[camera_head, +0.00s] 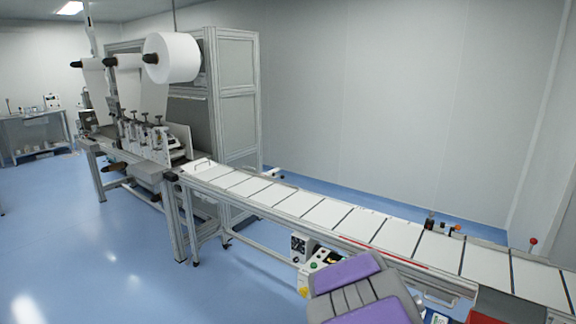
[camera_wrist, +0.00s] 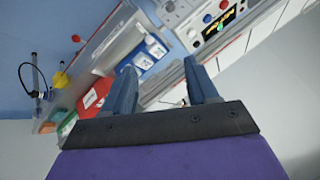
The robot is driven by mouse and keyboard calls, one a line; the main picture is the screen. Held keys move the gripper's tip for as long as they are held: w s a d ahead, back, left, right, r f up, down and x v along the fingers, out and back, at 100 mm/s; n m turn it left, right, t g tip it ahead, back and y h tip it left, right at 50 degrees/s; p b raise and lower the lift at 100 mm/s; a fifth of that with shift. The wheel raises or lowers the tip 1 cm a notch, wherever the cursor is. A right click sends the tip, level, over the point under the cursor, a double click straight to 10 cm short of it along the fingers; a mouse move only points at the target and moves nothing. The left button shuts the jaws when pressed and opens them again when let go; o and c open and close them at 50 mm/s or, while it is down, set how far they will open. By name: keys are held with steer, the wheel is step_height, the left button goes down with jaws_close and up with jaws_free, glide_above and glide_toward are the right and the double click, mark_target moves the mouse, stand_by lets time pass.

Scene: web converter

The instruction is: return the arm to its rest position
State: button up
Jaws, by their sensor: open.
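My gripper (camera_wrist: 160,70) shows in the wrist view with its two blue-grey fingers apart and nothing between them. Behind the fingers are white panels and labelled boxes, at a distance I cannot judge. In the head view, my purple and grey arm (camera_head: 352,290) shows at the bottom, low in front of the conveyor. The gripper's fingers cannot be made out in that view.
A long conveyor (camera_head: 330,213) with white panels runs from the converter machine (camera_head: 150,125) to the lower right. A control box (camera_head: 318,262) sits under its near side; a control panel (camera_wrist: 215,25) shows in the wrist view. Blue floor (camera_head: 90,250) is clear at left.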

steer(key=s+a+r+n+g+y, duration=0.1)
steer(key=s+r+n+g, duration=0.1)
steer(key=s, duration=1.2)
steer(key=s+a+r+n+g, duration=0.2)
steer(key=s+n, duration=0.4)
steer(key=s, duration=0.8)
steer(key=s+a+r+n+g+y, duration=0.1)
steer(key=s+r+n+g, duration=0.3)
steer(key=s, duration=1)
steer(key=shift+a+r+n+y, duration=0.25)
steer(key=shift+r+n+y, duration=0.05)
steer(key=shift+d+g, duration=0.1)
steer(key=shift+g, duration=0.2)
